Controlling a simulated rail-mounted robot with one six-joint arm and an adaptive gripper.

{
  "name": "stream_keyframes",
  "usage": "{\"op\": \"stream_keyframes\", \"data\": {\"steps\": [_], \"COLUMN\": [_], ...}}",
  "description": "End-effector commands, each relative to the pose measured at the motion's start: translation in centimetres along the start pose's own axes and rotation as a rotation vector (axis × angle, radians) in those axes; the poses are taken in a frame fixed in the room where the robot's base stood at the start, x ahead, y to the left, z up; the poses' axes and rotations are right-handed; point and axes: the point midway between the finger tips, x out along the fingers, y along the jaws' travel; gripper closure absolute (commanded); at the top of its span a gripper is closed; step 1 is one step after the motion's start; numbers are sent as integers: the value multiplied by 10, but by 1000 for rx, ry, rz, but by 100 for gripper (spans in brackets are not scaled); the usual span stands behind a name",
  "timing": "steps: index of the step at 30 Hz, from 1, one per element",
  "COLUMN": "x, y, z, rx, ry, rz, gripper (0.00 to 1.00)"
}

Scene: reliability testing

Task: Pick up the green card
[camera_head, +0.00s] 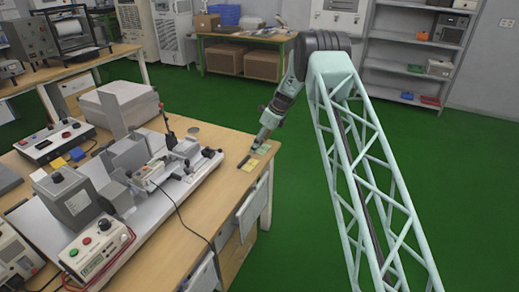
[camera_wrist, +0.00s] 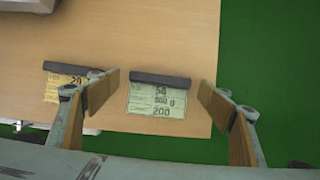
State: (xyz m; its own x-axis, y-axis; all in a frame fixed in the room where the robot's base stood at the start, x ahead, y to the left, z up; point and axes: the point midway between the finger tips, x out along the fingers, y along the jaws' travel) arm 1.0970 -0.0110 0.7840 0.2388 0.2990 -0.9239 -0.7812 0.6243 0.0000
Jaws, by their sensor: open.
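The green card (camera_wrist: 157,106) lies flat on the wooden table near its edge, with a dark bar along its top side and printed numbers on it. In the head view the green card (camera_head: 263,149) shows small at the table's right corner. My gripper (camera_wrist: 160,103) is open, its two wood-coloured finger pads standing to the left and right of the card with a gap on each side. In the head view my gripper (camera_head: 262,141) is low over the table corner by the card. Contact with the table cannot be told.
A yellow card (camera_wrist: 62,87) with a dark bar lies just left of my left finger; it also shows in the head view (camera_head: 249,165). Test equipment (camera_head: 125,155) and a black cable cover the table further left. Green floor (camera_wrist: 270,60) lies beyond the table's edge.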

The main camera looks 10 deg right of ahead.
Motion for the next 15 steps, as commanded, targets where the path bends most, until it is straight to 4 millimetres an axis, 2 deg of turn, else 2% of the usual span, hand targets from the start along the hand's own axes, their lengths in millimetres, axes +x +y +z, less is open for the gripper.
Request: {"op": "stream_keyframes", "data": {"steps": [12, 15], "x": [0, 0], "y": [0, 0], "z": [0, 0], "rx": [0, 0], "ry": [0, 0], "rz": [0, 0], "gripper": [27, 35]}}
